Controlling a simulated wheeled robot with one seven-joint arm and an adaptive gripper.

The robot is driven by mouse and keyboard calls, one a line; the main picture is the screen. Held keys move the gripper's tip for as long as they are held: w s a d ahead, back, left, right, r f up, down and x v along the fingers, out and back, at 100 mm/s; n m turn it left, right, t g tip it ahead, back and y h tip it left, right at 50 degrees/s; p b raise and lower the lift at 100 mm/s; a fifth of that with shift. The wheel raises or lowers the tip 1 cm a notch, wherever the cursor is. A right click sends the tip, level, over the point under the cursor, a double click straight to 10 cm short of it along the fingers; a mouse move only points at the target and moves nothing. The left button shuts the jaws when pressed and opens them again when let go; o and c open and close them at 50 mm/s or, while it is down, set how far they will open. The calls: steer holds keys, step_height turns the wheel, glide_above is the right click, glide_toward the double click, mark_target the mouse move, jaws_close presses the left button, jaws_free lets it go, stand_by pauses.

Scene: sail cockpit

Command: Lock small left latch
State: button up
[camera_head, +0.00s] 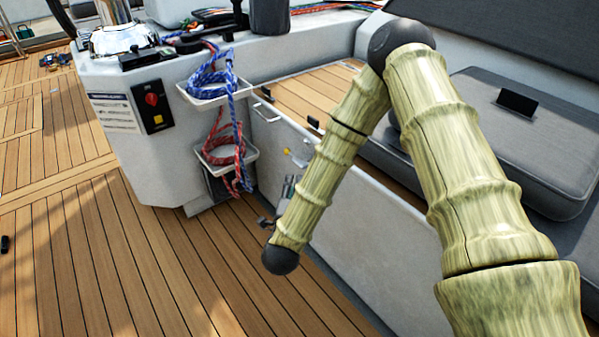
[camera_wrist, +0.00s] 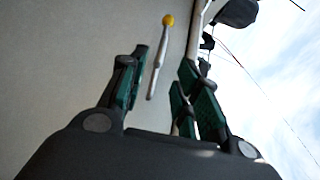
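A slim pale latch lever with a yellow tip (camera_wrist: 157,68) stands out against a light grey panel in the wrist view. In the head view a small yellow spot (camera_head: 287,152) shows on the white cockpit side panel, close to my gripper (camera_head: 291,184). In the wrist view my gripper (camera_wrist: 166,62) is open, its two green-padded fingers apart. The lever appears between the fingers, with its yellow tip beyond the fingertips. Contact with either finger cannot be made out. Much of the gripper is hidden by my arm in the head view.
A white console (camera_head: 130,160) with a switch panel (camera_head: 153,106) stands at left. Blue rope (camera_head: 212,78) and red rope (camera_head: 222,145) hang in white holders beside the panel. A grey cushioned seat (camera_head: 500,150) lies at right. The wooden deck (camera_head: 120,265) is largely clear.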

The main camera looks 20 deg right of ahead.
mark_target(299, 162)
steer(key=b+x, duration=0.3)
steer(key=x, duration=0.8)
steer(key=shift+s, duration=0.1)
jaws_close()
